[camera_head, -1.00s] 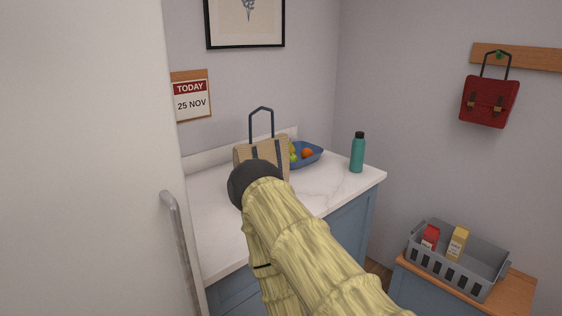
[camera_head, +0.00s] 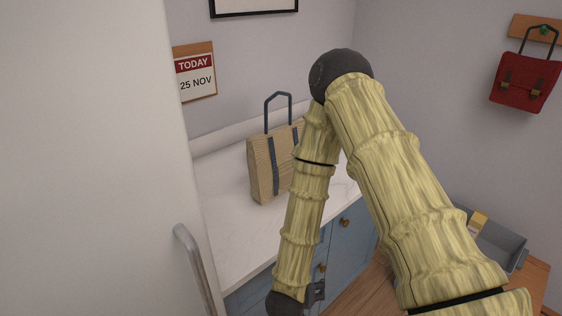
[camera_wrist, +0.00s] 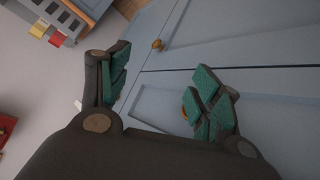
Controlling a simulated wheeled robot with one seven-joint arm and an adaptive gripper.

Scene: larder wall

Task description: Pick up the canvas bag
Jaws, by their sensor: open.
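The canvas bag (camera_head: 262,166) is tan with dark blue straps and a tall dark blue handle. It stands upright on the white worktop, and my arm covers part of its right side in the head view. My gripper shows in the wrist view (camera_wrist: 160,95), its two green-padded fingers spread apart with nothing between them. It faces the blue cabinet fronts (camera_wrist: 230,40), and the bag is not in the wrist view. In the head view my wrist hangs low in front of the cabinet, below the bag and apart from it.
The white worktop (camera_head: 225,222) has clear room left of and in front of the bag. A tall white door with a metal handle (camera_head: 190,262) stands close at the left. A grey crate (camera_head: 500,246) is at the right, and a red satchel (camera_head: 525,82) hangs on the wall.

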